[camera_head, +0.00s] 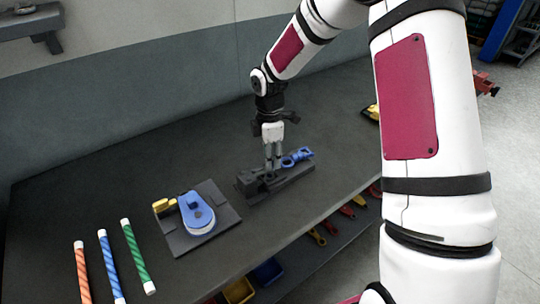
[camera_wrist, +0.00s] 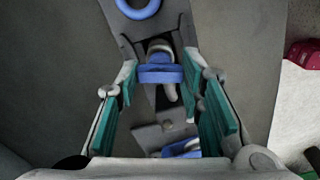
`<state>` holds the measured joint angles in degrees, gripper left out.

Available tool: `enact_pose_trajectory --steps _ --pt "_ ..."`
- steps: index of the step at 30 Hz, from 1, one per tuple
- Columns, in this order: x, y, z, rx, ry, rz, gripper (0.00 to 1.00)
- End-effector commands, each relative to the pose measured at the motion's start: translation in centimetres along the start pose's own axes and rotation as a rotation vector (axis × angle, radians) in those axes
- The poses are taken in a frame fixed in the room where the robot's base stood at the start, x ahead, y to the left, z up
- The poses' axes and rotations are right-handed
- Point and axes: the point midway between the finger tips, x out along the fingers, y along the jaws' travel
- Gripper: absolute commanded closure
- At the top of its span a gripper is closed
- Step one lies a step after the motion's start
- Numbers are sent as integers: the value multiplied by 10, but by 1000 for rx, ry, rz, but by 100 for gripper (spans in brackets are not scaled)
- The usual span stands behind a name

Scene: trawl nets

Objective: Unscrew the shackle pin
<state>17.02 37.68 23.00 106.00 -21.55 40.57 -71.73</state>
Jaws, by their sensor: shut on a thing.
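A blue shackle (camera_head: 297,157) lies on a dark fixture block (camera_head: 292,176) on the bench. My gripper (camera_head: 273,165) points straight down over the block, just left of the shackle. In the wrist view my gripper (camera_wrist: 161,76) has its teal fingers at both ends of a flat blue piece, the head of the shackle pin (camera_wrist: 160,74), and is shut on it. A grey rounded part shows right beside the blue piece. The pin is hidden by the fingers in the head view, and its thread cannot be made out.
A blue pulley block (camera_head: 196,213) with a yellow piece sits on a dark plate (camera_head: 229,216) to the left. Orange, blue and green rods (camera_head: 134,256) lie at the front left. Bins and tools are under the bench. The bench behind the fixture is clear.

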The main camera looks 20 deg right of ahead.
Motion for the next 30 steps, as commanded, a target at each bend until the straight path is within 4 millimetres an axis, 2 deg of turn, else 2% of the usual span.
enact_pose_trajectory --steps 18,30 --pt "3 -3 0 -567 4 -9 93" --pt "3 -3 0 -798 4 -9 93"
